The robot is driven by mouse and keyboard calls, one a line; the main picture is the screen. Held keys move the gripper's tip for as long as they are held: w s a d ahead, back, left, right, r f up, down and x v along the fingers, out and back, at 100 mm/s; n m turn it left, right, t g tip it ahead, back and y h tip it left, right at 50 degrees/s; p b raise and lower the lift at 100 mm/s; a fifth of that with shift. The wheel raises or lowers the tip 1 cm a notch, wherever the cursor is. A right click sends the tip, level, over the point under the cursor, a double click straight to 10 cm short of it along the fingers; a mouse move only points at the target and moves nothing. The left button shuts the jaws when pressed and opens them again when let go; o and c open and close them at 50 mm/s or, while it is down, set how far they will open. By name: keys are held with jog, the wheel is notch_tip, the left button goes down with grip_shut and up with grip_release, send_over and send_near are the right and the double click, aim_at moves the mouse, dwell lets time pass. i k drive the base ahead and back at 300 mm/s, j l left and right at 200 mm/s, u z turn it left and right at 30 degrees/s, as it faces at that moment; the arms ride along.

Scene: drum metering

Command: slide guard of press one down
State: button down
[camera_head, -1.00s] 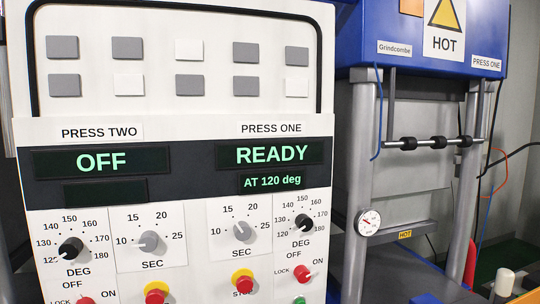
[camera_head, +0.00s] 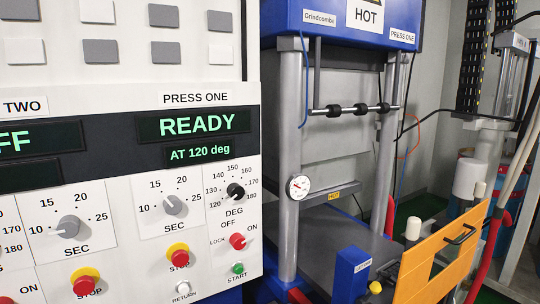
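Press one (camera_head: 345,22) is the blue-topped press right of the control panel, with grey columns. A horizontal bar with black grips (camera_head: 352,109), hung on thin rods, crosses its front at upper-middle height; it looks like the guard's handle, but I cannot tell for sure. A grey panel (camera_head: 335,150) shows behind and below the bar. The space below the panel, over the dark bed (camera_head: 345,240), looks open. The press one display (camera_head: 204,124) reads READY, AT 120 deg. My gripper is not in view.
The control panel (camera_head: 120,92) fills the left side. A round gauge (camera_head: 299,187) sits on the press's left column. A blue block (camera_head: 350,272) and an orange panel with a black handle (camera_head: 438,262) stand at front right. Cables hang at right.

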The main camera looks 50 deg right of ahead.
aim_at(413, 286)
jog(key=z, duration=2.85)
jog(key=i+z, duration=0.1)
jog(key=i, duration=1.05)
